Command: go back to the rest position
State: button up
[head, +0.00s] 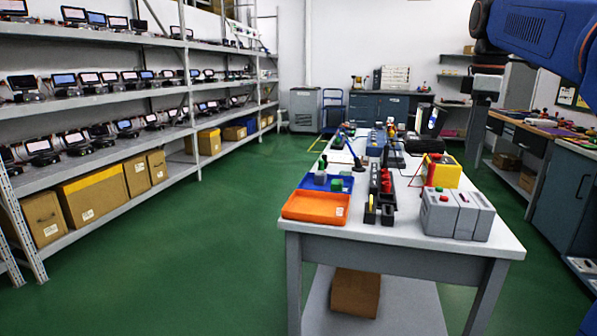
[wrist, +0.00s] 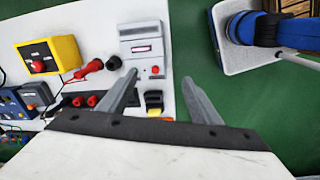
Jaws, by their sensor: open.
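My gripper (wrist: 160,77) is open in the wrist view, its two grey fingers spread with nothing held between them. It is above the right edge of a white workbench, with green floor beyond. A grey box with a red button (wrist: 155,70) lies below and beyond the fingertips, apart from them as far as I can tell. In the head view my blue arm hangs at the upper right, and its fingertips cannot be made out clearly there.
The workbench (head: 420,262) carries grey boxes (head: 440,213), a yellow box (head: 443,172), an orange tray (head: 314,206) and a blue tray (head: 310,182). Racks of small screens (head: 120,108) line the left wall. Green floor (head: 215,225) is clear between racks and bench. Side benches (head: 570,190) stand right.

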jog(key=s+a+f+m+t, duration=0.1)
jog(key=s+a+f+m, duration=0.2)
jog(key=s+f, duration=0.5)
jog(key=s+a+f+m+t, duration=0.1)
jog(key=s+a+f+m, duration=0.3)
jog(key=s+f, duration=0.5)
jog(key=s+a+f+m+t, duration=0.1)
jog(key=s+a+f+m, duration=0.3)
jog(key=s+f, duration=0.4)
notch_tip(320, 180, down, 7)
jog(key=shift+s+a+f+m+t, duration=0.15)
jog(key=shift+f+m+t, duration=0.05)
jog(key=shift+m+t, duration=0.2)
